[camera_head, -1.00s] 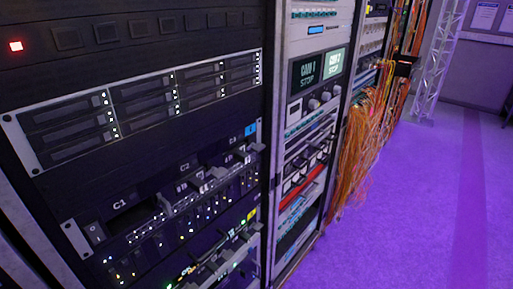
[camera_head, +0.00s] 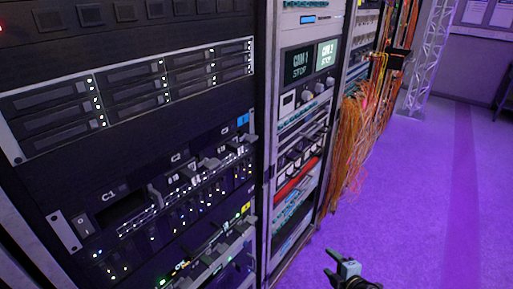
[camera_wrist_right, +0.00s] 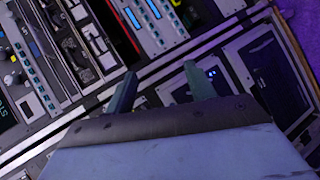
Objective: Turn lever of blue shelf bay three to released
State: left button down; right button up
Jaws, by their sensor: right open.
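The blue shelf is the black rack unit with a blue tag (camera_head: 243,119) and bays marked C1, C2 and a third label too small to read surely. Its third bay (camera_head: 222,160) is at the right end, with a grey lever-like part (camera_head: 211,163) near it; the lever's exact position is too small to tell. My right gripper (camera_head: 340,270) is at the bottom edge of the head view, right of the rack and well apart from the shelf. In the right wrist view its two fingers (camera_wrist_right: 162,85) are apart, with nothing between them. My left gripper is not in view.
A similar shelf with a yellow tag (camera_head: 246,207) lies just below. A rack with two displays (camera_head: 312,62) stands to the right, and loose orange cables (camera_head: 353,150) hang beyond it. The purple floor (camera_head: 420,200) at the right is clear.

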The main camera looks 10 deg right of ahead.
aim_at(255, 139)
jog(key=w+a+r+n+t+y, duration=0.1)
jog(key=w+a+r+n+y, duration=0.15)
jog(key=r+n, duration=0.45)
jog(key=w+a+r+n+y+b, duration=0.1)
jog(key=w+a+r+n+y, duration=0.2)
jog(key=r, duration=0.7)
jog(key=w+a+r+n+t+y, duration=0.1)
jog(key=w+a+r+n+y, duration=0.15)
jog(key=r+n, duration=0.5)
jog(key=s+a+r+n+g+y, duration=0.2)
jog(key=a+r+n, duration=0.2)
jog(key=r+n, duration=0.65)
jog(key=shift+m, duration=0.7)
jog(key=x, duration=0.4)
jog(key=r+x, duration=0.1)
jog(key=x, duration=0.3)
jog(key=b+x, duration=0.1)
jog(key=x, duration=0.3)
jog(key=shift+w+a+r, duration=0.2)
jog(key=shift+a, duration=0.15)
